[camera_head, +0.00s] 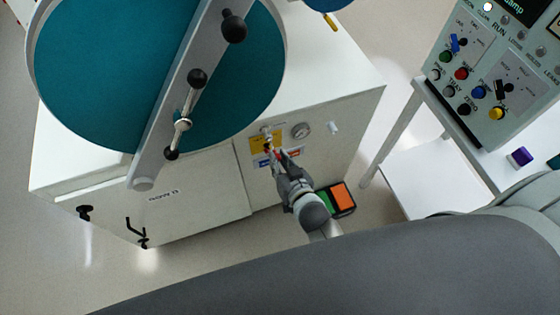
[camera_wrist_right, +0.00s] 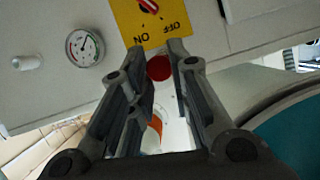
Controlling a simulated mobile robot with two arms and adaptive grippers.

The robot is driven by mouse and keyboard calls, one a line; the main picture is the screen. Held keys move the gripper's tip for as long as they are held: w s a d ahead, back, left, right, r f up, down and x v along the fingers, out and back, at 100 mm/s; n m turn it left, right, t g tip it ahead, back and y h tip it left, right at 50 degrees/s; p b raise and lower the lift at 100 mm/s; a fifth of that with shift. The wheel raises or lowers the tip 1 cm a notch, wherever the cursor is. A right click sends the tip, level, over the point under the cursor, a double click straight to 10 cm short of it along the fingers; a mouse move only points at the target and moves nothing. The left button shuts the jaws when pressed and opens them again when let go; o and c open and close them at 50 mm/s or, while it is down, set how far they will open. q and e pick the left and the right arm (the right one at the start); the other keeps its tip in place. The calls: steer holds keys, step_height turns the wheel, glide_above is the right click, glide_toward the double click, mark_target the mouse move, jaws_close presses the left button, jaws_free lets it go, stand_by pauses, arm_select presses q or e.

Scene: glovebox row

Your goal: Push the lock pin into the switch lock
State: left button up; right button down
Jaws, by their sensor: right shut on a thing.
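The switch lock is on a yellow ON/OFF plate (camera_head: 257,142) on the white cabinet's front. The plate also shows upside down at the top of the wrist view (camera_wrist_right: 140,27), with a red and white switch (camera_wrist_right: 149,6) on it. My right gripper (camera_head: 272,157) is close in front of this plate. In the wrist view its fingers (camera_wrist_right: 157,62) are shut on the lock pin, whose round red end (camera_wrist_right: 159,68) shows between the fingertips, beside the plate's edge. The rest of the pin is hidden, and I cannot tell whether it touches the lock. My left gripper is not in view.
A round gauge (camera_head: 301,130) sits right of the plate. A large teal round door (camera_head: 90,70) with a grey bar (camera_head: 150,150) is at left. A green and orange pedal (camera_head: 341,197) is on the floor. A control panel (camera_head: 500,70) stands at right.

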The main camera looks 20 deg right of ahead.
mark_target(274, 150)
steer(key=shift+w+a, duration=0.1)
steer(key=shift+w, duration=2.1)
steer(key=c, duration=1.3)
jaws_free()
steer(key=shift+o, duration=0.2)
steer(key=shift+s, duration=0.1)
steer(key=v, duration=1.1)
steer(key=shift+s+r, duration=0.15)
steer(key=shift+s, duration=0.2)
